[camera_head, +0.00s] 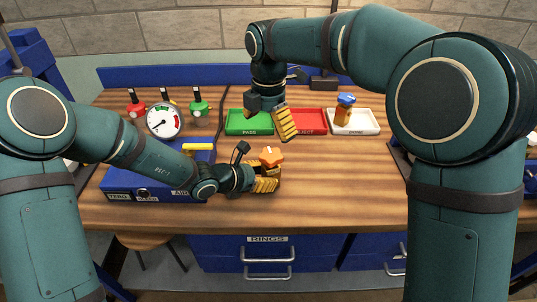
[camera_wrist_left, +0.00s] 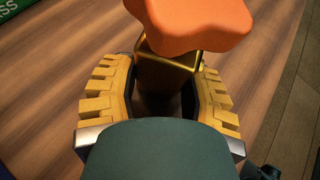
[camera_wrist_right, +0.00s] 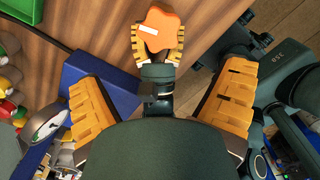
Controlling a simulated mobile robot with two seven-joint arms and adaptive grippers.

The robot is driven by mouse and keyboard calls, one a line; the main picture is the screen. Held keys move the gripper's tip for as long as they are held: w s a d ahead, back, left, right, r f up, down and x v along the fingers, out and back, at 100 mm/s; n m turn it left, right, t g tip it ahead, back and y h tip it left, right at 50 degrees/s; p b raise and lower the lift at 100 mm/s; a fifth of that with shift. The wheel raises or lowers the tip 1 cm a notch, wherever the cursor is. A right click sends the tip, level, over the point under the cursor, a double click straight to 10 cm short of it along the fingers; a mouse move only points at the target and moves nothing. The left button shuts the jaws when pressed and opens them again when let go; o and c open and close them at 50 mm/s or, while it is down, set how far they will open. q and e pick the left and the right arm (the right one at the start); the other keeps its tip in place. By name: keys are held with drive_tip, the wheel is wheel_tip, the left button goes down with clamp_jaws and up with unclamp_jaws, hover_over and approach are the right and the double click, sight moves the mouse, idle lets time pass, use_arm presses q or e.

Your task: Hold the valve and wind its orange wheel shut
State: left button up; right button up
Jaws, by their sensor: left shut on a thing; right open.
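The valve's orange wheel (camera_head: 271,156) sits on top, above the wooden table, right of the blue box. My right gripper (camera_head: 285,123) is open and empty, behind and above the valve, near the trays. In the right wrist view the orange wheel (camera_wrist_right: 160,27) with a white mark lies beyond its spread fingers.
A green PASS tray (camera_head: 235,131), a red tray (camera_head: 317,113) and a white DONE tray (camera_head: 370,129) stand at the back. A blue-wheeled valve (camera_head: 346,99) stands in the white one. The blue box (camera_head: 120,182) and gauge (camera_head: 164,120) are left. The table's right middle is clear.

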sight(268, 156)
wheel_tip(268, 156, down, 9)
drive_tip(key=shift+f, duration=0.2)
idle(0.3)
drive_tip(key=c, duration=1.2)
